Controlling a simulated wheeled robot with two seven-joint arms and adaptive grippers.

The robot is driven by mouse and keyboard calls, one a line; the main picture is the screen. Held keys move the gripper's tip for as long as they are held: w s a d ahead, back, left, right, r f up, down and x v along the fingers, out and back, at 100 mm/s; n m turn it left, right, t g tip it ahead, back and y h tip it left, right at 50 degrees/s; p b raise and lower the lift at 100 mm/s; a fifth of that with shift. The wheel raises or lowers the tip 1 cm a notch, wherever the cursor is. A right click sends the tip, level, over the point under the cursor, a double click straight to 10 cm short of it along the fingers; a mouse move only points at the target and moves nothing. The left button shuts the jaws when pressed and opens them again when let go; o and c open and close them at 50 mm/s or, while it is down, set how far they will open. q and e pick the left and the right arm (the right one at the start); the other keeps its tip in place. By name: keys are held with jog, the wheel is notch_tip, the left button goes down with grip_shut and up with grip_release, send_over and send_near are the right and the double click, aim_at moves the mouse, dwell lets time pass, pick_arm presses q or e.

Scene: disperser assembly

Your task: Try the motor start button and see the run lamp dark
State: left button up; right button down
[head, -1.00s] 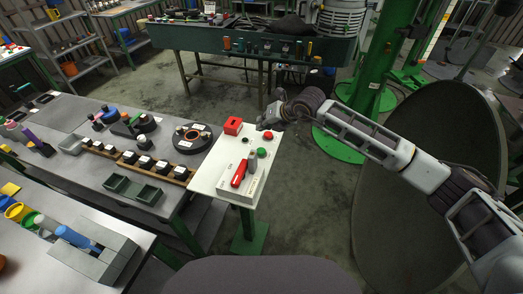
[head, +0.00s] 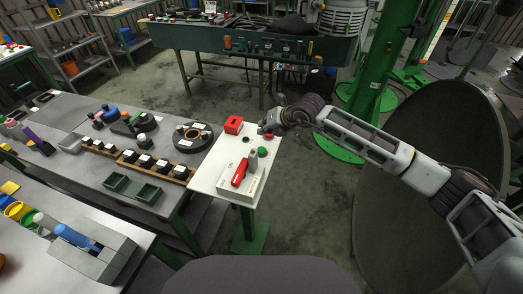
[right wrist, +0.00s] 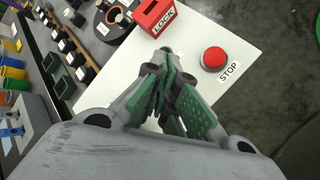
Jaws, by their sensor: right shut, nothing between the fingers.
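My right gripper (head: 266,131) is shut and empty over the far right part of a white control panel (head: 205,182). In the right wrist view its closed fingertips (right wrist: 167,57) point at the panel between a red LOCK box and a red button (right wrist: 213,57) labelled STOP. A green round button or lamp (head: 262,152) sits nearer on the panel; I cannot tell which, nor whether it is lit. A red-handled switch (head: 240,173) lies on a grey plate in front. The fingers hide part of the panel in the wrist view. My left gripper is out of view.
The red LOCK box (head: 233,125) stands at the panel's far edge, close to the gripper. A grey bench (head: 75,155) with trays and several parts adjoins on the left. A large dark disc (head: 430,190) stands right, beyond clear floor.

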aim_at(263, 148)
notch_tip(263, 148, down, 3)
jog(key=shift+f+b, duration=0.2)
jog(key=shift+b, duration=0.2)
jog(key=shift+f+b, duration=1.1)
jog(key=shift+f, duration=0.3)
jog(key=shift+f, duration=0.15)
dwell(0.5)
jog(key=shift+f+b, duration=0.3)
jog(key=shift+b, duration=0.3)
jog(key=shift+f+b, duration=0.75)
jog(key=shift+f, duration=0.15)
dwell(1.7)
jog(key=shift+r, duration=0.15)
jog(key=shift+r+p, duration=0.55)
jog(key=shift+r, duration=0.65)
jog(key=shift+r+p, duration=0.95)
jog(key=shift+r, duration=1.6)
